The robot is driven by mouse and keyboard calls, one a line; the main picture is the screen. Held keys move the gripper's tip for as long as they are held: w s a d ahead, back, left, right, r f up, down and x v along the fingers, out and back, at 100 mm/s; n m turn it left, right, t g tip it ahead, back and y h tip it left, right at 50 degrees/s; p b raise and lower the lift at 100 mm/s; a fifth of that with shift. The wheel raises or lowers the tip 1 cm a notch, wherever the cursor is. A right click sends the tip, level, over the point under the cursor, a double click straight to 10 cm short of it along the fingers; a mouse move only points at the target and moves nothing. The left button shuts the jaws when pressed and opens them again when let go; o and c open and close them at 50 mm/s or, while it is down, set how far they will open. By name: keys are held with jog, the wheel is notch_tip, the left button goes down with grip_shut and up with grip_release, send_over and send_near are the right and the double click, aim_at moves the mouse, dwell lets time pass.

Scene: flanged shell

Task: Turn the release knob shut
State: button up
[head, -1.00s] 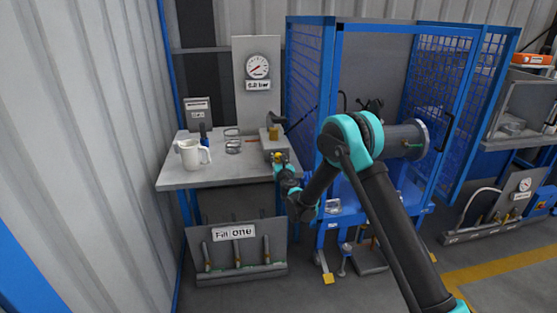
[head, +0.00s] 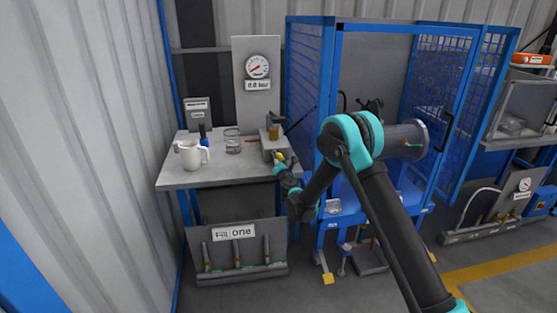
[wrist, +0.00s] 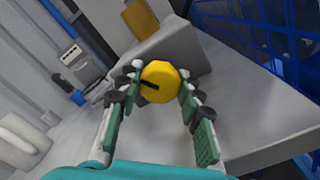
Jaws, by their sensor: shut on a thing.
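The release knob (wrist: 160,82) is yellow and faceted with a black pointer line, and it sits on the front of a grey block (wrist: 175,48). In the wrist view the two fingers of my gripper (wrist: 158,90) are on either side of the knob, shut on it. In the head view my gripper (head: 282,164) is at the front right of the bench, at the grey block (head: 271,143), and mostly covers the knob.
A white jug (head: 192,155), a glass jar (head: 232,141) and a dial gauge (head: 257,67) are on or above the bench (head: 205,178). A blue mesh cage (head: 309,75) stands close on the right. A "Fill one" panel (head: 235,233) is below the bench.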

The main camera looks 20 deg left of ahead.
dwell(0.4)
jog(key=o, duration=1.2)
jog(key=shift+c, duration=0.2)
